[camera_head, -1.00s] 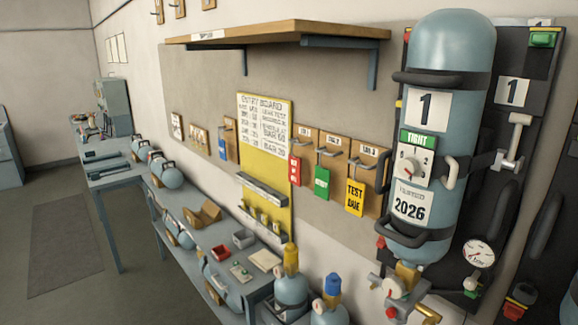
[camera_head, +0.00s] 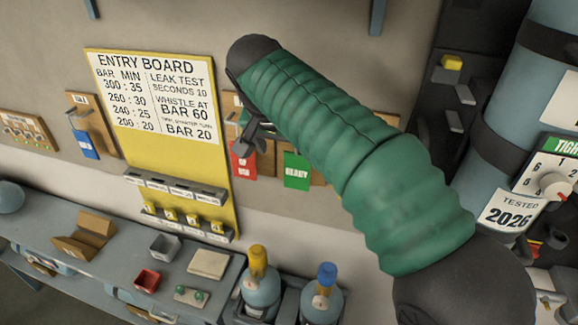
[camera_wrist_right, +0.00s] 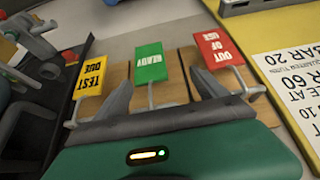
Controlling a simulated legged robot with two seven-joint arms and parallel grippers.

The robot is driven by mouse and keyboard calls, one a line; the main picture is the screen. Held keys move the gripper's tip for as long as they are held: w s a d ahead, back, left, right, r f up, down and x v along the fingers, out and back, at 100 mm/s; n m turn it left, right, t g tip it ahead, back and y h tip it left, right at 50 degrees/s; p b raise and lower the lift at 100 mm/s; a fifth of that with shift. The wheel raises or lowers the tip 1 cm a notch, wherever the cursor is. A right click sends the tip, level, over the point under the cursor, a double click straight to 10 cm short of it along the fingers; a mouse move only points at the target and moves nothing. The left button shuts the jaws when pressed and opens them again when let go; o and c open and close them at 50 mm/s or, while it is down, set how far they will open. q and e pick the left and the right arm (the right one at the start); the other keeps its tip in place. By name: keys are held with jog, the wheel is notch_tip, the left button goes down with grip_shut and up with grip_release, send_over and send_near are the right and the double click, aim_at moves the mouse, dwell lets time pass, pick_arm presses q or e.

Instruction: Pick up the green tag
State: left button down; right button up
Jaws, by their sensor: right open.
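The green tag (camera_head: 296,170), lettered READY, hangs on a wooden hook board on the wall. In the right wrist view the green tag (camera_wrist_right: 150,62) hangs between a yellow tag (camera_wrist_right: 89,77) and a red tag (camera_wrist_right: 218,48). My right gripper (camera_head: 256,134) is in front of the hook boards, its hand partly hidden by my green-sleeved arm. In the right wrist view my right gripper (camera_wrist_right: 160,82) is open and empty, its fingers on either side of the green tag's hook. The tag appears beyond the fingertips. My left gripper is out of view.
The yellow entry board (camera_head: 180,160) stands left of the tags. Below is a grey bench (camera_head: 110,275) with a red tray (camera_head: 147,281) and cylinders with yellow (camera_head: 258,262) and blue (camera_head: 327,275) tops. A large blue cylinder (camera_head: 505,130) stands at the right.

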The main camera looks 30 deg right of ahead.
aim_at(297, 166)
jog(key=d+f, duration=0.2)
jog(key=f, duration=0.1)
jog(key=d+f+p, duration=0.1)
jog(key=shift+s+d+f, duration=0.2)
jog(key=shift+s+f, duration=0.05)
jog(key=shift+s, duration=0.15)
jog(key=shift+w+x, duration=0.2)
jog(key=shift+x, duration=0.85)
jog(key=shift+w+a, duration=0.2)
jog(key=shift+a, duration=0.05)
jog(key=shift+w+a, duration=0.1)
jog(key=shift+a, duration=0.15)
jog(key=shift+a+r, duration=0.2)
jog(key=shift+a, duration=0.15)
jog(key=c, duration=0.5)
jog(key=shift+s, duration=0.3)
jog(key=shift+c, duration=2.4)
jog(key=shift+d, duration=0.4)
jog(key=c, duration=0.4)
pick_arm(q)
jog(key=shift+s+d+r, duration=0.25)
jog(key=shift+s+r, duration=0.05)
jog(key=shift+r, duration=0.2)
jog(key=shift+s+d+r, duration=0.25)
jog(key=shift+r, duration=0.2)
